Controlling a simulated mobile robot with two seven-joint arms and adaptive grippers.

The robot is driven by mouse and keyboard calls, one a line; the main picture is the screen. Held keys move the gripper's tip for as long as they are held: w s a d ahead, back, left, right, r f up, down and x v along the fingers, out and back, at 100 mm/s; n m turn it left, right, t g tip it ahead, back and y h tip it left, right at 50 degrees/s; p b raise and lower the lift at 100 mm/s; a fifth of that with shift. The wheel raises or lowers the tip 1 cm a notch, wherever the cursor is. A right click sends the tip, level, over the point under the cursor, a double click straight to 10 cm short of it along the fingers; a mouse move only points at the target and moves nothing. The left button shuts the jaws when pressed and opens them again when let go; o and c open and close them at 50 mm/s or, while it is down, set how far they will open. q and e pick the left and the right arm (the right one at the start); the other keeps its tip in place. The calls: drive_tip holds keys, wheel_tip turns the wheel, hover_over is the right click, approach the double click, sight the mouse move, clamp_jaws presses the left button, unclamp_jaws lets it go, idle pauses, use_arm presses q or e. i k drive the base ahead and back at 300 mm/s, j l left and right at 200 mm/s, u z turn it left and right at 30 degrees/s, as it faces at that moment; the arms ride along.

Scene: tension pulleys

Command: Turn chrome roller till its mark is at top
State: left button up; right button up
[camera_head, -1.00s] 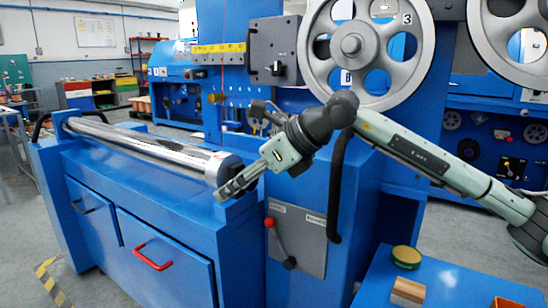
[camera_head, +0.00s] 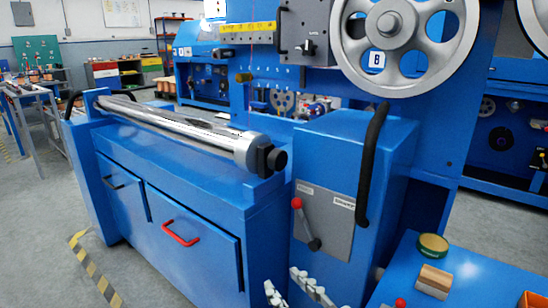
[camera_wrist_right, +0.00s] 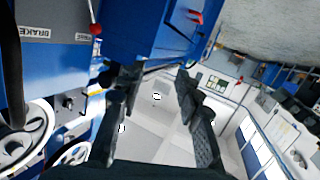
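The chrome roller (camera_head: 185,128) lies along the top of the blue cabinet at left in the head view. Its near right end has a dark hub (camera_head: 271,158). I cannot make out a mark on it. My right gripper (camera_head: 282,278) shows only by its fingers at the bottom edge of the head view, below and apart from the roller. In the right wrist view my right gripper (camera_wrist_right: 157,75) has its two dark fingers wide apart with nothing between them. My left gripper is not in view.
A red-knobbed lever (camera_head: 305,222) and a black curved handle (camera_head: 371,165) are on the blue housing right of the roller. A spoked wheel (camera_head: 400,40) stands above. A blue table (camera_head: 450,285) at lower right holds a green-lidded tin (camera_head: 432,246) and a wooden block (camera_head: 433,281).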

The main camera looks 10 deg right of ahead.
sight(234, 146)
drive_tip(key=i+j, duration=0.15)
drive_tip(key=j, duration=0.15)
drive_tip(key=i+j, duration=0.15)
drive_tip(key=j, duration=0.15)
drive_tip(key=i+j, duration=0.15)
drive_tip(key=j, duration=0.2)
drive_tip(key=i+j+z, duration=0.2)
drive_tip(key=j+z, duration=0.15)
drive_tip(key=j, duration=0.2)
drive_tip(key=i+j+z, duration=0.2)
drive_tip(key=j, duration=0.15)
drive_tip(key=k+l, duration=0.05)
drive_tip(key=k, duration=0.05)
